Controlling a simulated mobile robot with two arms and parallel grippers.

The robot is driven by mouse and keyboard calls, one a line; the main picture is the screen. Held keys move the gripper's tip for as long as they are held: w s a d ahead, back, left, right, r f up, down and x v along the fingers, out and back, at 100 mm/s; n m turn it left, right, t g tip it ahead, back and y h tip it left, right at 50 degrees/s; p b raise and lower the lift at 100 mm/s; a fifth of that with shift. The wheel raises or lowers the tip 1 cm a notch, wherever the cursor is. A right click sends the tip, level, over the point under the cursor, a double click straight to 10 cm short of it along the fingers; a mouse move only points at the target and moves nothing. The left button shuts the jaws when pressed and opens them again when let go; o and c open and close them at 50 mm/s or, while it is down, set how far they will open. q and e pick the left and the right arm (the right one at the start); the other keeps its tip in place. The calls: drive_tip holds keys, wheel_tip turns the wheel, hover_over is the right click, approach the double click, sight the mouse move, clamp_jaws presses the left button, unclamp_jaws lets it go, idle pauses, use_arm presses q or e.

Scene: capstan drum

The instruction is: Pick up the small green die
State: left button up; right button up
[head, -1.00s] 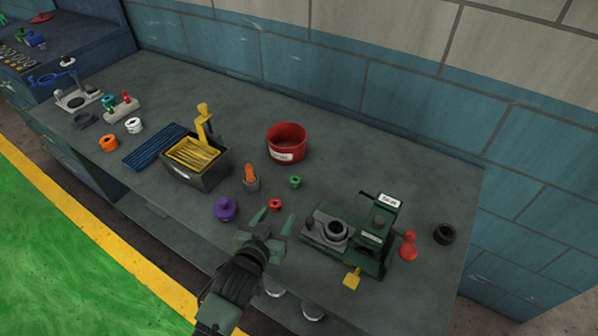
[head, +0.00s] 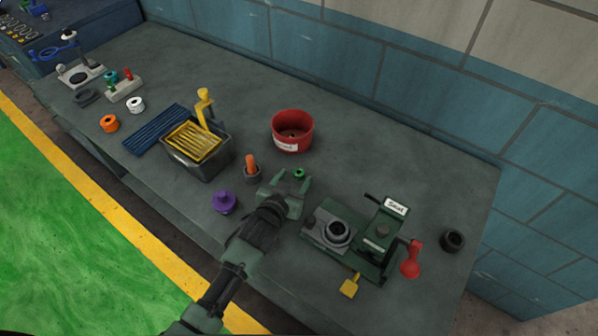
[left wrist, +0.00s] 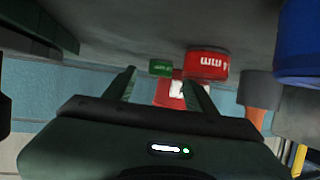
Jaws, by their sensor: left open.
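The small green die (head: 299,174) is a short ring-shaped piece standing on the bench, in front of the red bin. My left gripper (head: 292,180) is open, its fingers pointing at the die from the near side. In the left wrist view the green die (left wrist: 161,67) shows beyond the fingertips, between their lines, with nothing held. A red die marked "4 mm" (left wrist: 207,63) shows beside the right finger there; in the head view the gripper hides it. My right gripper is in neither view.
The red bin (head: 292,133) stands behind the die.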

sight(299, 175)
use_arm(q)
drive_tip(key=shift+x, duration=1.25)
clamp_jaws()
